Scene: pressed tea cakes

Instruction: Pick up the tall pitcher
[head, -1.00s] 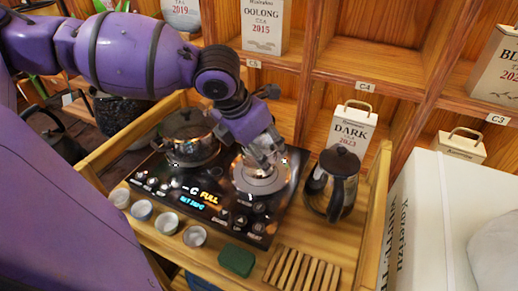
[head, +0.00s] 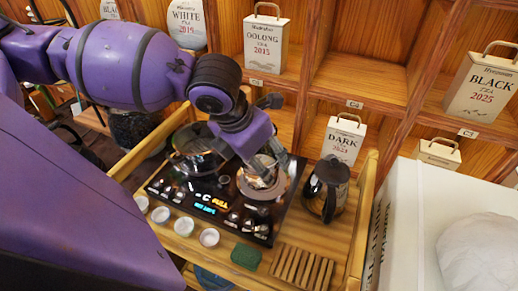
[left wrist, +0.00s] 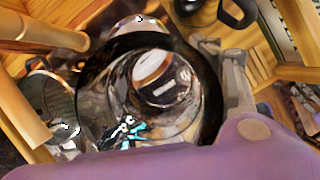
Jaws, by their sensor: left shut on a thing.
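The tall pitcher appears to be the clear, shiny vessel (head: 260,180) at the right side of the black cooktop. My left gripper (head: 268,162) comes down over it from above and is shut on it, partly hiding it. In the left wrist view the pitcher (left wrist: 122,112) shows from above as a clear round body with a dark rim, with a grey finger of my left gripper against its right side. I cannot tell whether its base touches the cooktop. My right gripper is not in view.
A dark lidded pot (head: 192,150) stands on the cooktop's left side. A black-lidded glass pot (head: 326,188) stands close on the right. Small cups (head: 184,225), a green block (head: 246,256) and a slatted wooden rack (head: 301,267) lie in front. Shelves with tea boxes rise behind.

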